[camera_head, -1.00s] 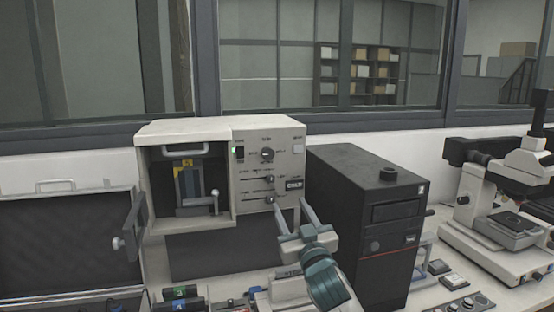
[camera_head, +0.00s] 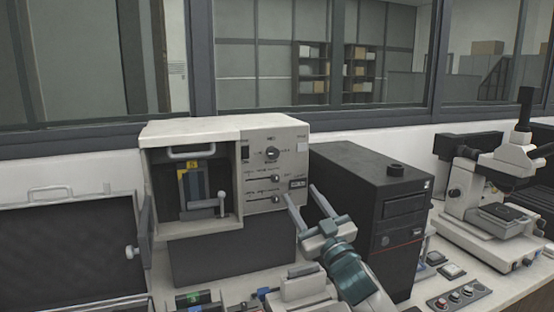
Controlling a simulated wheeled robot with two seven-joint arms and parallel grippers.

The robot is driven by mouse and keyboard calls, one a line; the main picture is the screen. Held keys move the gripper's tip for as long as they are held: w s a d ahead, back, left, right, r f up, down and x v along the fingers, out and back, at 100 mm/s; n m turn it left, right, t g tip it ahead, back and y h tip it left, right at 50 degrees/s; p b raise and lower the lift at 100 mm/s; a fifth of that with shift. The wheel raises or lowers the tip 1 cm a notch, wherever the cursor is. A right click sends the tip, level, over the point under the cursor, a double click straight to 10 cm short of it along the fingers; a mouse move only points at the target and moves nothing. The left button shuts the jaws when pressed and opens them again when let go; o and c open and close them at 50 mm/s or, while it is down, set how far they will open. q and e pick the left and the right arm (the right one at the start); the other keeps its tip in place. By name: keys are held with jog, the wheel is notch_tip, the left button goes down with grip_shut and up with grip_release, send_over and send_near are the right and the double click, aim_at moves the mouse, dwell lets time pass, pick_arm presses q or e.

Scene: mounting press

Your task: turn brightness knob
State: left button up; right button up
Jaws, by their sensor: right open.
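My right gripper (camera_head: 301,192) is open and empty, fingers pointing up and away. It shows in front of the lower right of the mounting press (camera_head: 215,130) and the left edge of the black computer case. The press panel has a round knob (camera_head: 272,153) at the upper middle and two slider-like controls (camera_head: 275,178) below it. The microscope (camera_head: 495,215) at the right has small controls (camera_head: 516,265) on its base. I cannot read which control is the brightness knob. My left gripper is not in view.
The black computer case (camera_head: 370,185) stands between press and microscope. A button box (camera_head: 460,297) lies at the front right. The press door (camera_head: 70,240) is swung open at the left. Small items crowd the bench front. A window is behind.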

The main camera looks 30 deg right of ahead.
aim_at(274, 155)
jog(key=p+x, duration=0.5)
jog(key=x, duration=1)
jog(key=shift+w+r+p, duration=0.25)
jog(key=shift+w+p, duration=0.1)
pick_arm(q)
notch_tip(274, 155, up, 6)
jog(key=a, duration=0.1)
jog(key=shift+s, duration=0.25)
pick_arm(e)
jog(key=shift+x, duration=0.75)
jog(key=shift+f, duration=0.15)
jog(key=c, duration=1)
